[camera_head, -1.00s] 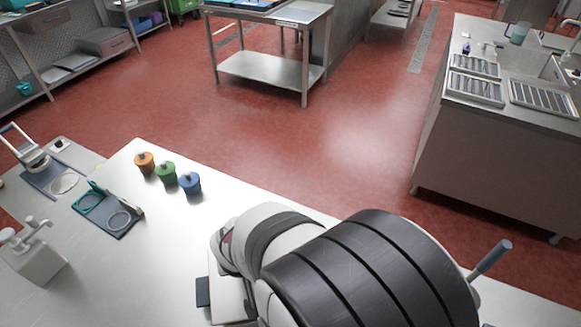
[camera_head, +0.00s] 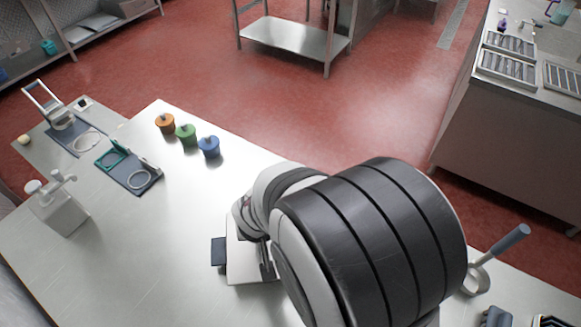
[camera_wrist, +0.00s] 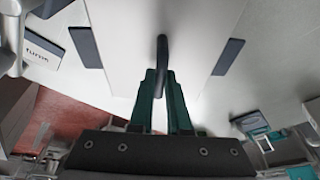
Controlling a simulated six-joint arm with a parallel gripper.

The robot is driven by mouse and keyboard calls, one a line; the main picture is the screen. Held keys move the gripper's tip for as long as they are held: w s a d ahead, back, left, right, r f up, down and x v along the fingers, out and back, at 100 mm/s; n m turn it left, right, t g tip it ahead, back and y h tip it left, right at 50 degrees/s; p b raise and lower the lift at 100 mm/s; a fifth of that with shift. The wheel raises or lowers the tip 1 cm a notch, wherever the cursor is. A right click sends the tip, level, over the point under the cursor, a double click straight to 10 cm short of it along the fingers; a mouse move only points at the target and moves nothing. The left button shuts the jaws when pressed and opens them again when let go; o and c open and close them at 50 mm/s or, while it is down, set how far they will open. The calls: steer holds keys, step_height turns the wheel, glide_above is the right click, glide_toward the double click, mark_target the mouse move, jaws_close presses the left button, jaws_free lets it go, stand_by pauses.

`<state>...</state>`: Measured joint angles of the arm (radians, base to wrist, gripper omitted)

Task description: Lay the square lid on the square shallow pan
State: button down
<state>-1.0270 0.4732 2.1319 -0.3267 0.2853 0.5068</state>
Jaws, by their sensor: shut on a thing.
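My gripper (camera_wrist: 161,76), with dark green fingers, is shut on the upright dark handle (camera_wrist: 162,52) of the white square lid (camera_wrist: 122,40) in the wrist view. Dark tabs stick out on both sides, a left tab (camera_wrist: 86,46) and a right tab (camera_wrist: 228,57); they look like the square shallow pan's handles. In the head view a white square surface (camera_head: 238,265) lies beneath my arm, with a dark tab (camera_head: 219,251) on its left. My arm hides much of it. I cannot tell whether the lid touches the pan.
Orange (camera_head: 165,123), green (camera_head: 186,135) and blue (camera_head: 209,147) lidded pots stand at the counter's back edge. A white dispenser (camera_head: 58,206) and a blue-grey tray (camera_head: 128,169) are at left. The counter left of the pan is clear. A blue-handled tool (camera_head: 508,240) is at right.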

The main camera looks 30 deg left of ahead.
steer(key=shift+f, duration=0.3)
steer(key=shift+f, duration=0.15)
stand_by(0.3)
steer(key=shift+c, duration=1.6)
jaws_free()
steer(key=shift+v, duration=3.5)
steer(key=shift+d, duration=0.1)
